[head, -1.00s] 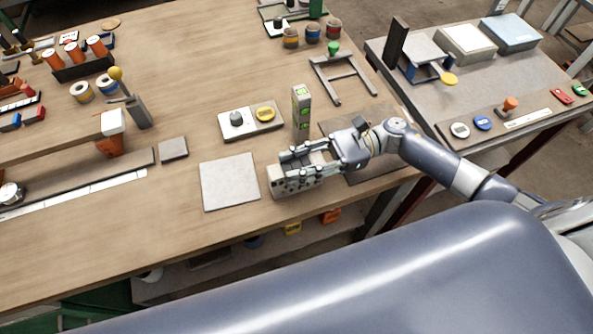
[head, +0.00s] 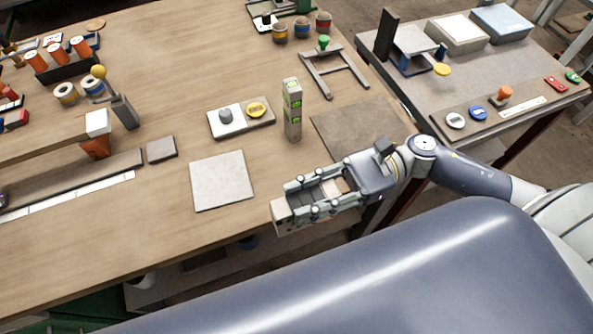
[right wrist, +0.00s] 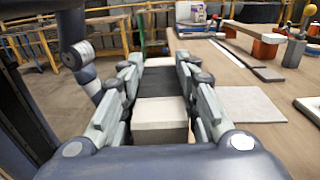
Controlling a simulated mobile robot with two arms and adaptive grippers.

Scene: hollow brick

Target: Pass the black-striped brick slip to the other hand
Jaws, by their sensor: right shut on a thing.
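The black-striped brick slip is a pale block with a wide dark band across it; the right wrist view shows it (right wrist: 160,113) between both fingers. In the head view its pale end (head: 283,215) sticks out past the fingertips on the left. My right gripper (head: 297,203) is shut on it and holds it at the table's front edge, seemingly above the tabletop. The fingers hide parts of its sides. My left gripper is not in the head view.
A pale square plate (head: 221,181) lies left of the gripper. Behind stand a grey-green post (head: 292,112) and a board with a knob and yellow disc (head: 241,117). A brown mat (head: 355,128) lies behind the right hand. The front-left tabletop is clear.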

